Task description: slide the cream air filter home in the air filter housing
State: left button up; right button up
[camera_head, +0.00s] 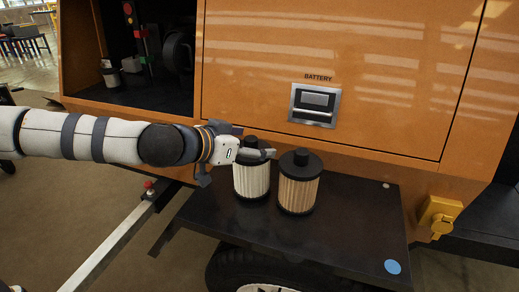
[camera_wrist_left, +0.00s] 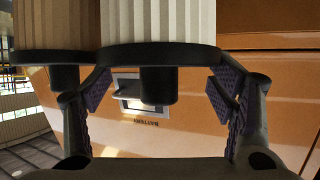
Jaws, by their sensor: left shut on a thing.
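The cream air filter (camera_head: 252,181) is a pleated cylinder with black end caps and a top knob. It is upright at the dark shelf; I cannot tell if its base touches. My left gripper (camera_head: 258,154) comes from the left and is shut on its top end. In the left wrist view, which is upside down, the cream filter (camera_wrist_left: 158,22) has its knob between the finger pads. A dark round part (camera_head: 178,52) in the open bay at upper left may be the air filter housing; its opening is not clear. My right gripper is not in view.
A tan filter (camera_head: 298,186) stands close beside the cream one on the dark shelf (camera_head: 355,230). An orange panel with a battery plate (camera_head: 315,105) rises behind. The open bay (camera_head: 125,95) also holds a small canister (camera_head: 111,78).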

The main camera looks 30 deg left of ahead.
pick_arm(q)
jog(key=shift+d+f, duration=0.2)
jog(key=shift+d, duration=0.1)
jog(key=shift+c, duration=0.6)
jog(key=shift+s+d+r, duration=0.1)
jog(key=shift+r, duration=0.1)
jog(key=shift+a+f, duration=0.2)
jog(key=shift+f, duration=0.05)
jog(key=o, duration=1.9)
jog(key=shift+r, duration=0.1)
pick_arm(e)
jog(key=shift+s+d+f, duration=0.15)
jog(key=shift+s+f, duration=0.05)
